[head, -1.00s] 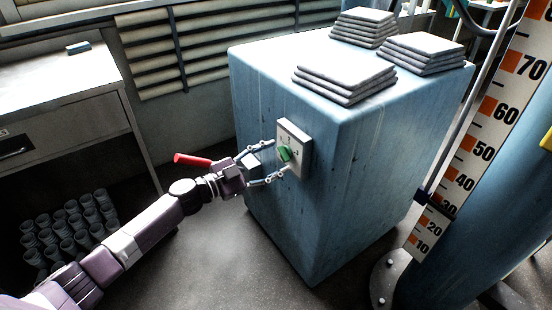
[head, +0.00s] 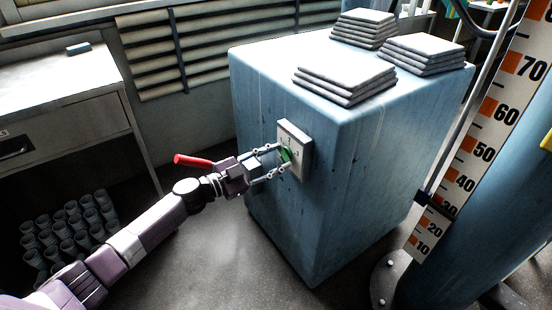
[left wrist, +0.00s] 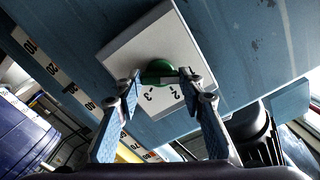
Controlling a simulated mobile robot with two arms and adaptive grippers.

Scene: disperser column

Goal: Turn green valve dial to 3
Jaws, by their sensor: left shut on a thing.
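The green valve dial (head: 286,155) sits on a pale square plate (head: 299,138) on the side of a blue cabinet. In the left wrist view the dial (left wrist: 158,71) shows between the fingertips, with the numbers 3 and 2 on the plate (left wrist: 130,52) below it. My left gripper (head: 283,157) is shut on the dial, one finger on each side. It also shows in the left wrist view (left wrist: 160,80). The fingers hide part of the dial, and I cannot tell which number it points to. My right gripper is not in view.
The blue cabinet (head: 340,180) carries stacks of flat pale slabs (head: 345,77) on top. A blue column with a numbered scale (head: 480,145) stands at the right. A pale desk (head: 60,90) and several grey cups (head: 70,230) are at the left. The floor before the cabinet is clear.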

